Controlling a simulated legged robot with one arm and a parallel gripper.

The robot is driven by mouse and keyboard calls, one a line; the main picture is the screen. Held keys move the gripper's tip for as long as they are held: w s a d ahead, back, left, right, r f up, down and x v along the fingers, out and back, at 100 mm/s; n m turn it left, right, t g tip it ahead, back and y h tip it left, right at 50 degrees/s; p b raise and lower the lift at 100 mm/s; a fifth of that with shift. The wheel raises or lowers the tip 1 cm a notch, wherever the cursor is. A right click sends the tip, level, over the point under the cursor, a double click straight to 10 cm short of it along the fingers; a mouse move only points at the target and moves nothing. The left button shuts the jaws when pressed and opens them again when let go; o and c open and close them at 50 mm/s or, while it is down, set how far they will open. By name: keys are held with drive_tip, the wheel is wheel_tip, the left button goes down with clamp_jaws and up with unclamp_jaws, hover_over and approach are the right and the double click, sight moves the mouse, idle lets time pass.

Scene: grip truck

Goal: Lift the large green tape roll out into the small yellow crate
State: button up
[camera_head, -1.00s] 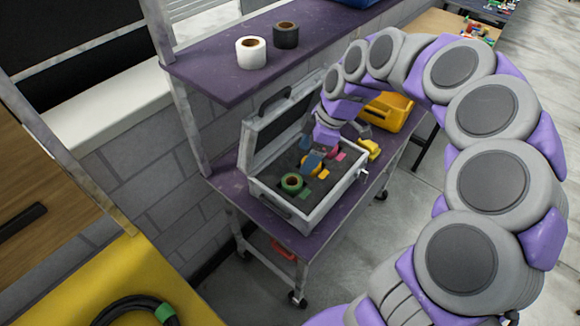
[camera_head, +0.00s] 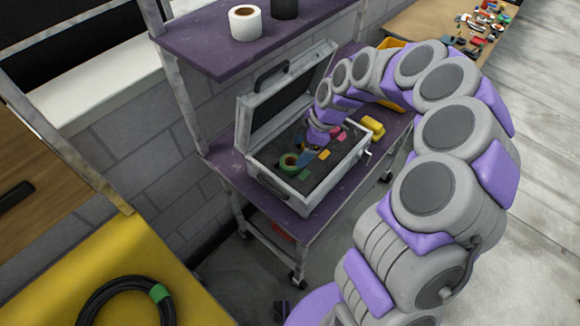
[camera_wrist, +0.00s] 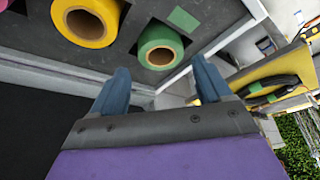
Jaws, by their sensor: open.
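The large green tape roll (camera_head: 289,162) sits in the dark foam of the open grey case (camera_head: 300,208), near its left front corner. In the wrist view the green roll (camera_wrist: 160,46) lies beyond and between my fingertips, with its brown core showing. My gripper (camera_wrist: 161,82) is open and empty, close to the roll but not around it. In the head view my gripper (camera_head: 307,152) is over the case, just right of the roll. A yellow crate (camera_head: 392,43) stands behind my arm, which hides most of it.
A yellow roll (camera_wrist: 86,22) lies beside the green one. The raised lid (camera_head: 290,95) stands at the case's back. A yellow object (camera_head: 372,128) is on the purple cart right of the case. A white roll (camera_head: 245,22) and a dark roll (camera_head: 284,8) stand on the upper shelf.

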sight(284, 162)
drive_tip(key=a+f, duration=0.2)
drive_tip(key=a+f+b, duration=0.1)
drive_tip(key=a+f, duration=0.1)
drive_tip(key=f, duration=0.1)
drive_tip(key=shift+a, duration=0.2)
drive_tip(key=shift+d, duration=1)
drive_tip(key=shift+c, duration=1.3)
drive_tip(key=c, duration=0.3)
drive_tip(key=shift+a, duration=0.45)
drive_tip(key=c, duration=0.3)
